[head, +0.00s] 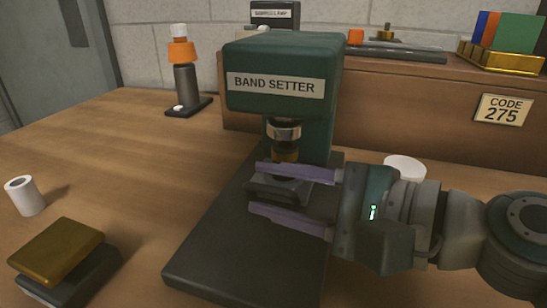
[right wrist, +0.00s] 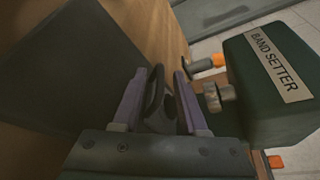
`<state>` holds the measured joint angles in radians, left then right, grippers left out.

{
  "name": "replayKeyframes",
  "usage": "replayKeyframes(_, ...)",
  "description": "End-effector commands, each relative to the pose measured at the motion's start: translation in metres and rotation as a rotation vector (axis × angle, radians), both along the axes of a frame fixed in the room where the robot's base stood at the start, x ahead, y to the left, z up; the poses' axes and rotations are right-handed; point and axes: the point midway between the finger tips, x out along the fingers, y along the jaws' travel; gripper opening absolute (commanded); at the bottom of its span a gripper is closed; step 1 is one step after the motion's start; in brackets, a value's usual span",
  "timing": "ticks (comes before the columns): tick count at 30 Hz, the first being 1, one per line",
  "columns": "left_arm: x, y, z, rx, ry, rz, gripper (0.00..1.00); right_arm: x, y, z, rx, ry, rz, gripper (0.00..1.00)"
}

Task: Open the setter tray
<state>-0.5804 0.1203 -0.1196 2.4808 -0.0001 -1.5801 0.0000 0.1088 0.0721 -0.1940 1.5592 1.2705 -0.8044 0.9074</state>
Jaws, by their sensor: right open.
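The band setter (head: 283,78) is a dark green press with a white label, standing on a dark base plate (head: 225,245). Its setter tray (head: 277,187) is a small dark piece under the metal press head, partly hidden by my fingers. My right gripper (head: 257,187) reaches in from the right, its two purple fingers apart. In the right wrist view a dark loop-shaped part (right wrist: 153,98), apparently the tray's handle, lies between the open fingers (right wrist: 158,76). I cannot tell whether either finger touches it. My left gripper is not in view.
A brass-topped block (head: 57,250) and a white cylinder (head: 24,195) are at the left. An orange-and-grey bottle (head: 183,75) stands at the back. A wooden ledge with a code 275 sign (head: 503,109) runs behind the setter. A white round piece (head: 405,168) lies behind my right arm.

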Motion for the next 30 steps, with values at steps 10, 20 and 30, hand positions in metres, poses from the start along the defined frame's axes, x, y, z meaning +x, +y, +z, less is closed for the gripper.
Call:
replayKeyframes(10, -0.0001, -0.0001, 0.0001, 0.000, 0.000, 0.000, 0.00, -0.0003, -0.0003, 0.0000, 0.000, 0.000, 0.000, 0.17)
replayKeyframes(20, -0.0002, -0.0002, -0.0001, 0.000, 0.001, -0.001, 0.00, -0.0002, -0.0004, 0.0003, -0.001, -0.001, 0.000, 0.00)
replayKeyframes(30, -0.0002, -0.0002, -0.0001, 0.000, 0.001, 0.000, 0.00, -0.0001, -0.0004, 0.0005, -0.001, -0.001, 0.000, 0.00)
